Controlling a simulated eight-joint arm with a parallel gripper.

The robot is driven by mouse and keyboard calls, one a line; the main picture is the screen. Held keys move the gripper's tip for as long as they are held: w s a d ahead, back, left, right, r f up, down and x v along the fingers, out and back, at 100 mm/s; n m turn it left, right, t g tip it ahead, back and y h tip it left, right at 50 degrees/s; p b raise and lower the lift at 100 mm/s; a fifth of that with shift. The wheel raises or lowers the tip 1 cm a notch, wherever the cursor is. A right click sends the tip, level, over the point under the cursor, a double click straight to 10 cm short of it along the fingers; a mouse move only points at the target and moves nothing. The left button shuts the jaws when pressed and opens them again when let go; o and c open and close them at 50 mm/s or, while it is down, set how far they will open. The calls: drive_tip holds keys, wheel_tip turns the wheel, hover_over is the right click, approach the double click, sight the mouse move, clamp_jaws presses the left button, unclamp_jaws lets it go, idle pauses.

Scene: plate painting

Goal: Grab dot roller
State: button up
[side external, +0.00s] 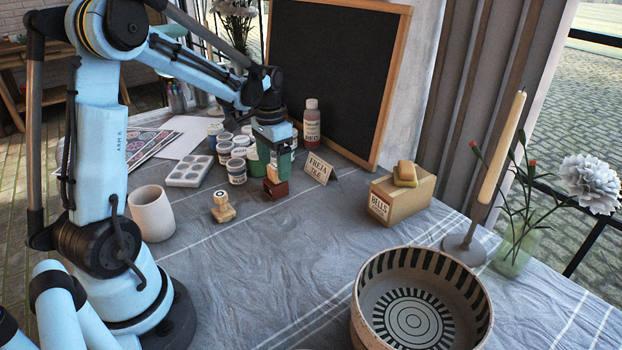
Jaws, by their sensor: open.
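My gripper (276,166) points down over the table in front of the paint pots, with its jaws open. A small reddish-brown block with a pale wooden top (275,187) is directly below and close to the fingertips. I cannot tell whether they touch it. A small pale wooden tool with a round knob and a dark mark (222,208) lies to the left, apart from my gripper. Neither piece shows clear dots, so I cannot tell which one is the dot roller.
Paint pots (236,171) and a white palette (189,171) stand left of my gripper. A red bottle (312,124), name card (318,168) and chalkboard (338,70) are behind. A box (402,197), candle holder (464,250) and striped bowl (366,325) are right. A cup (152,214) stands left.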

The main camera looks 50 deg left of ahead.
sight(275, 180)
drive_tip(key=shift+f, duration=2.7)
drive_tip(key=c, duration=1.1)
